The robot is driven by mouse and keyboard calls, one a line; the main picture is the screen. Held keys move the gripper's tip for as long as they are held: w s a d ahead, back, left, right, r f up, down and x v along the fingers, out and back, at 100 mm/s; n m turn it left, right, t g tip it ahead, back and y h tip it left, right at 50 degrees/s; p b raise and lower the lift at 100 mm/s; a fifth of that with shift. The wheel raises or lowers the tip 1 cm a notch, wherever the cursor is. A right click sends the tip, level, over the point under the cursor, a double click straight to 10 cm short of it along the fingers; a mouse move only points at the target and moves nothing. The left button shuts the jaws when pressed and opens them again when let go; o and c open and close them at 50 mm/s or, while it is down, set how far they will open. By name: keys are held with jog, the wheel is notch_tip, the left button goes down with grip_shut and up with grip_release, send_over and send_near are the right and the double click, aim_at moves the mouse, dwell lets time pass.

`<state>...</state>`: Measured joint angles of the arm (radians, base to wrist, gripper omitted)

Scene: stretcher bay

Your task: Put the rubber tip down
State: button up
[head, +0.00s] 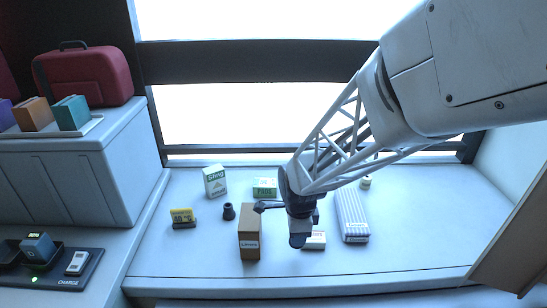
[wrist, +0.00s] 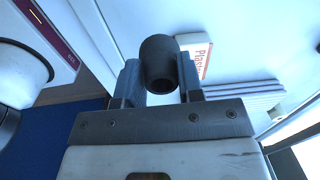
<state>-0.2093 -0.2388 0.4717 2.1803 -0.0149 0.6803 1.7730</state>
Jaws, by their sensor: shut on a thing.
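The rubber tip (wrist: 158,62) is a dark grey, hollow-ended cylinder in the wrist view. My gripper (wrist: 160,78) is shut on it, with one finger on each side. In the head view my gripper (head: 300,232) hangs over the front middle of the white counter (head: 200,260), just right of a brown box (head: 249,236). The tip is hard to tell from the dark fingers there. I cannot tell the exact gap between the tip and the counter.
A small dark fitting (head: 229,211) stands left of the brown box. A yellow-faced display (head: 182,216), a sling box (head: 215,181) and a green-white box (head: 265,187) stand behind.

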jog(key=shift+n, duration=0.8)
jog(key=w+a+r, duration=0.1)
jog(key=w, duration=0.3)
jog(key=w+a+r, duration=0.2)
jog(key=w, duration=0.2)
jog(key=w+a+r, duration=0.1)
jog(key=w+a, duration=0.1)
jog(key=w, duration=0.2)
jog(key=shift+w+r, duration=0.3)
jog(key=shift+w, duration=0.1)
jog(key=shift+w, duration=0.1)
send_over(265, 182)
jog(key=shift+f, duration=0.75)
jog(key=shift+f, duration=1.75)
jog(key=shift+f, duration=0.1)
